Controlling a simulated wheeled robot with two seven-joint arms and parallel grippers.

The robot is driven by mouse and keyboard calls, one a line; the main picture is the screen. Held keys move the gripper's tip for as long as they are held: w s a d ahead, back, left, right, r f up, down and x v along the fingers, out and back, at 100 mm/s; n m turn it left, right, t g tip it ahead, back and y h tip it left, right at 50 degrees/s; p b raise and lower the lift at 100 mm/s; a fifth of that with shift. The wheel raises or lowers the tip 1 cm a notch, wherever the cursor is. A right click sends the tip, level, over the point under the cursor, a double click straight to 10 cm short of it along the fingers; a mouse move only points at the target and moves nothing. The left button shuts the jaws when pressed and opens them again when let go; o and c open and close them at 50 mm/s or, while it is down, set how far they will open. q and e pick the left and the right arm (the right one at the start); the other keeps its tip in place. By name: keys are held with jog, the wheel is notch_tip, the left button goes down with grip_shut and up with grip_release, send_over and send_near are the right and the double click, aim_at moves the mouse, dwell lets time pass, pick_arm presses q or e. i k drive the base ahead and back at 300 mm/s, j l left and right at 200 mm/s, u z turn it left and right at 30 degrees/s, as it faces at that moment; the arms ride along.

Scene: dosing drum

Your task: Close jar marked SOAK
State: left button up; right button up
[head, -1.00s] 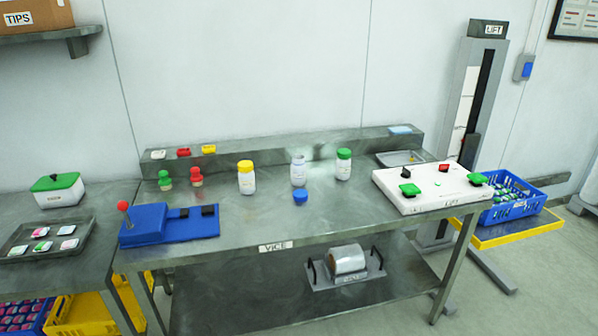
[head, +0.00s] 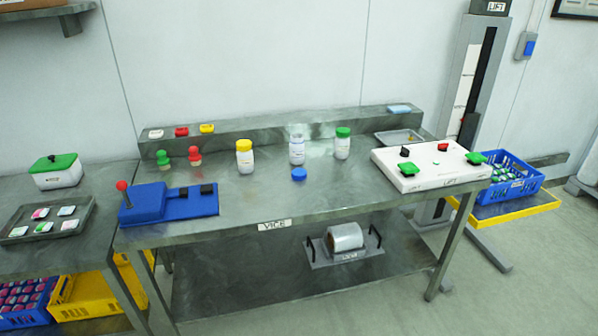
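Three white jars stand upright on the steel bench. One has a yellow lid (head: 244,145), one has a green lid (head: 342,132). The middle jar (head: 297,152) has no lid on it. A blue lid (head: 298,174) lies on the bench just in front of the open jar, apart from it. The labels on the jars are too small to read, so I cannot tell which is marked SOAK. Neither of my grippers shows in the head view.
A blue vice (head: 168,204) with a red-knobbed lever stands at the bench's left. A white control panel (head: 430,168) with green and black controls is at the right. The bench front between vice and panel is clear.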

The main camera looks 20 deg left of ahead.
aim_at(297, 144)
jog(key=u, duration=0.3)
jog(key=i+l+u, duration=0.25)
jog(key=u, duration=0.25)
jog(key=i+l+u, duration=0.2)
jog(key=l+u, duration=0.25)
jog(key=i+l+u, duration=0.1)
jog(key=l, duration=0.45)
jog(key=i+l+u, duration=0.15)
jog(key=l, duration=0.4)
jog(key=i+l+u, duration=0.1)
jog(key=l, duration=0.45)
jog(key=i+l+u, duration=0.1)
jog(key=l, duration=0.5)
jog(key=i+l, duration=0.1)
jog(key=l, duration=0.3)
jog(key=i+l, duration=0.1)
jog(key=l, duration=0.25)
